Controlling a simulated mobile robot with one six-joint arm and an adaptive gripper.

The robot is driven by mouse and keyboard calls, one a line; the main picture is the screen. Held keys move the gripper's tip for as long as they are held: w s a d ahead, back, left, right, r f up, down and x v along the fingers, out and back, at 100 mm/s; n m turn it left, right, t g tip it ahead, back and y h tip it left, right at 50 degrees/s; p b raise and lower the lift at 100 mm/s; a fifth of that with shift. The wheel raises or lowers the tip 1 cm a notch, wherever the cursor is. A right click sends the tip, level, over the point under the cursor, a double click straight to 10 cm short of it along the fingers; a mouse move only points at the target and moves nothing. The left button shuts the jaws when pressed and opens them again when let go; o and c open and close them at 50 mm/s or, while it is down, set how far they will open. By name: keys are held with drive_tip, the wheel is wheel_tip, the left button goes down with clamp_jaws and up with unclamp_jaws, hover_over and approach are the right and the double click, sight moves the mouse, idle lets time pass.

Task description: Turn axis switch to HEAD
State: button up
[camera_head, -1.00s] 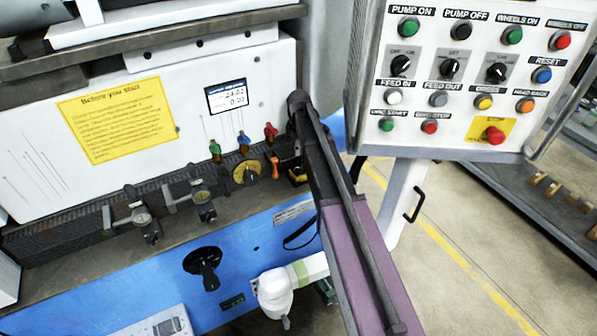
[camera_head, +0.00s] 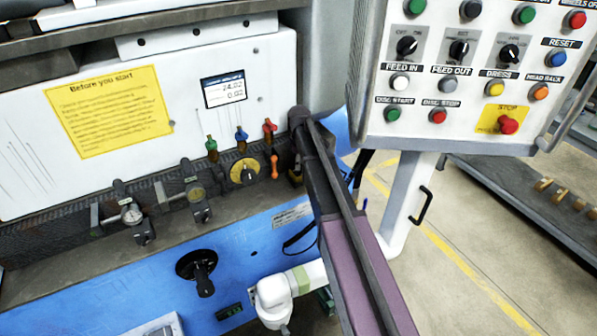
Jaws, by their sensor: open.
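The white control panel (camera_head: 455,80) at the upper right carries three black selector switches on grey plates: a left one (camera_head: 407,47), a middle one (camera_head: 459,50) and a right one (camera_head: 508,54). Their small labels are too blurred for me to tell which one is the axis switch or to read HEAD. A black rotary knob (camera_head: 203,266) sits on the blue machine front, and a yellow dial with a black knob (camera_head: 243,171) sits above it; neither shows a readable axis label. My gripper is not in view.
Several push buttons and a red stop button (camera_head: 508,125) surround the switches. A long purple-and-dark beam (camera_head: 362,270) stands left of the panel. A white jointed arm (camera_head: 273,299) shows at the bottom. Coloured valve levers (camera_head: 241,138) stand on the machine. The floor (camera_head: 460,275) below the panel is clear.

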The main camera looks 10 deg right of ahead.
drive_tip(key=shift+f+b, duration=0.75)
drive_tip(key=shift+f, duration=0.25)
clamp_jaws()
